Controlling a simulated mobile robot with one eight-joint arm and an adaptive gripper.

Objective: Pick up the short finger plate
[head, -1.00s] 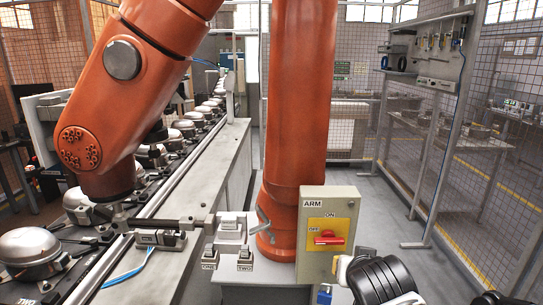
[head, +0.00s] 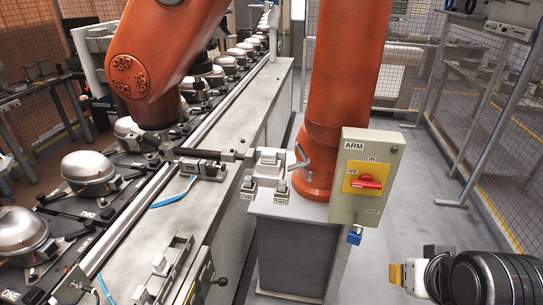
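I cannot make out for sure which part is the short finger plate. Small grey metal blocks (head: 268,160) sit on the grey pedestal (head: 300,208), near tags that seem to read ONE and TWO. A grey metal fixture (head: 170,268) with upright blocks lies on the bench at the bottom left. What looks like my gripper (head: 397,273), with a tan tip, a grey body and a black rounded part behind it, enters at the bottom right. It points left over bare floor, apart from the pedestal and bench. Its fingers cannot be told apart.
A large orange arm (head: 160,70) reaches down over the pallet line; an orange column (head: 350,80) stands on the pedestal. Domed compressors (head: 90,168) fill the left. Floor is clear at right.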

